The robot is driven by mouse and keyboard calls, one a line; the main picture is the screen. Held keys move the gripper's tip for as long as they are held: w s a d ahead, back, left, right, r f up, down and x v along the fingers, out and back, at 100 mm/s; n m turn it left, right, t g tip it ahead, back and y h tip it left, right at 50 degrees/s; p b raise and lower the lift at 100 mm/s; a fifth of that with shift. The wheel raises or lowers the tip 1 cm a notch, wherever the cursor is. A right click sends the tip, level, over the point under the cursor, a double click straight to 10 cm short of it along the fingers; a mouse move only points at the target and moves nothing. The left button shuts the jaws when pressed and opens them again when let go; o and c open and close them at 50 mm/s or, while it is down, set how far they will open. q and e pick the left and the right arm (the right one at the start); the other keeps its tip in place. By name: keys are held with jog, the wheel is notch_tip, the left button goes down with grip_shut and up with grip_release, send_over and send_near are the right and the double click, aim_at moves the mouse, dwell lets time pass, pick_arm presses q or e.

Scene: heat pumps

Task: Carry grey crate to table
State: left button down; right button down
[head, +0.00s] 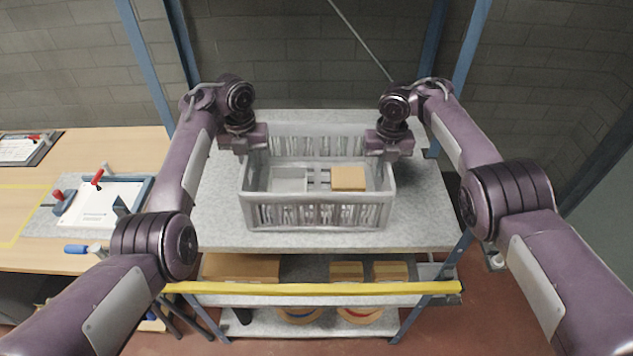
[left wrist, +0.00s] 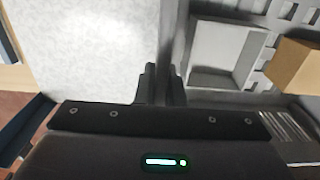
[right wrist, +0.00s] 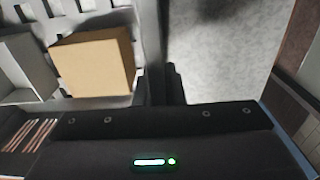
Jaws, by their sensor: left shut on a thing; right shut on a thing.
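The grey crate (head: 318,214) stands on the grey top shelf of a rack. It holds an orange-brown box (head: 348,178) on its right and a light grey tray (head: 288,180) on its left. My left gripper (head: 243,150) is shut on the crate's left wall, which also shows in the left wrist view (left wrist: 174,40). My right gripper (head: 388,152) is shut on the crate's right wall, which also shows in the right wrist view (right wrist: 154,40). The table (head: 130,150) has a wooden top and stands at the left.
On the table lie a clipboard-like board with paper (head: 98,205), a blue-handled tool (head: 76,249) and yellow tape lines. The rack's top shelf (head: 425,215) has blue posts behind it. Lower shelves hold cardboard boxes (head: 240,268) behind a yellow bar (head: 320,288).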

pick_arm(q)
jog(key=shift+w+r, duration=0.2)
jog(key=shift+r, duration=0.05)
pick_arm(e)
jog(key=shift+w+r, duration=0.1)
jog(key=shift+r, duration=0.1)
